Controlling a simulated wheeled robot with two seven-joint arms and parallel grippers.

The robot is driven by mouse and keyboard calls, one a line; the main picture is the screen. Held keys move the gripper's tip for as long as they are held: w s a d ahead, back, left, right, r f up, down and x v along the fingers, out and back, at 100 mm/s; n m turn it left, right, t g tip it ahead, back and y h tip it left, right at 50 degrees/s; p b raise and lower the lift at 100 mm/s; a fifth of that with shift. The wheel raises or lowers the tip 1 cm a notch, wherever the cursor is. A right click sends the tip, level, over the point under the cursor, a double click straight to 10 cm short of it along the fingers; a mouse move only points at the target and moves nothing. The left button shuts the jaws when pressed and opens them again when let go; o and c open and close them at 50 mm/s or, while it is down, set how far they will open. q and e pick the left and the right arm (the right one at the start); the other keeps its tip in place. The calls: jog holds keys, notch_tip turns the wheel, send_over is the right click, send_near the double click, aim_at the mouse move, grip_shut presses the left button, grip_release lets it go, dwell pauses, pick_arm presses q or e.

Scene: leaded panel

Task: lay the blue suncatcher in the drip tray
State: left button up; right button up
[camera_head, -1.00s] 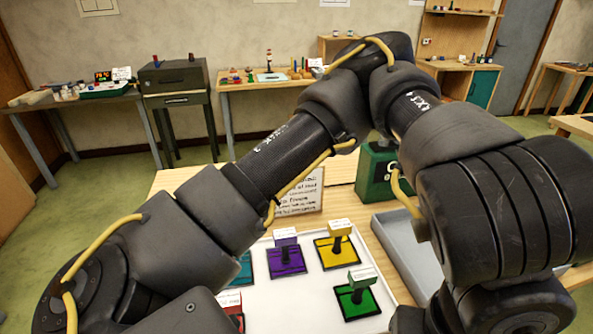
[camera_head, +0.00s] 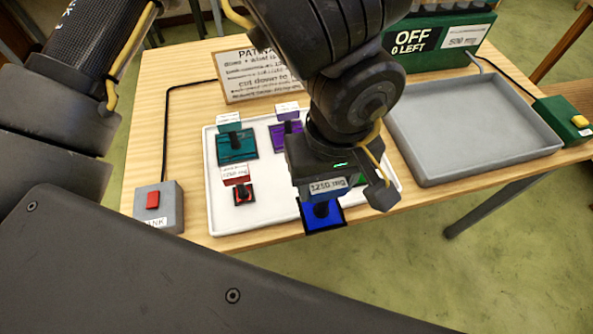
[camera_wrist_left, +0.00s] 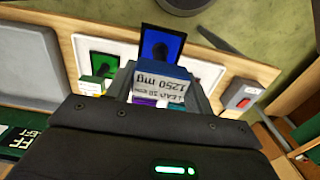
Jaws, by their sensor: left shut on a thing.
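The blue suncatcher (camera_head: 324,218) is a dark-framed blue square with a knob and a 1250 mg label. My left gripper (camera_head: 342,186) is shut on its upper part, at the front edge of the white board. In the left wrist view the blue square (camera_wrist_left: 161,47) sticks out beyond the fingers. I cannot tell its height over the board. The drip tray, a shallow grey tray (camera_head: 475,128), stands empty to the right of the gripper; it also shows in the left wrist view (camera_wrist_left: 30,68). My right gripper is not in view.
The white board (camera_head: 270,207) carries teal (camera_head: 236,146), purple (camera_head: 283,135), red (camera_head: 243,194) and partly hidden green pieces. A red-button box (camera_head: 158,206) stands left, a sign (camera_head: 250,78) behind. A green OFF box (camera_head: 440,42) and yellow-button box (camera_head: 565,118) flank the tray.

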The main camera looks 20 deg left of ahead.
pick_arm(q)
jog(key=w+a+f+p, duration=0.5)
jog(key=w+a+f, duration=0.2)
jog(key=w+f, duration=0.2)
jog(key=shift+w+f, duration=0.15)
jog(key=shift+w, duration=1)
notch_tip(320, 180, down, 4)
jog(key=shift+w+r+p, duration=0.15)
jog(key=shift+r+p, duration=0.1)
jog(key=shift+p, duration=0.2)
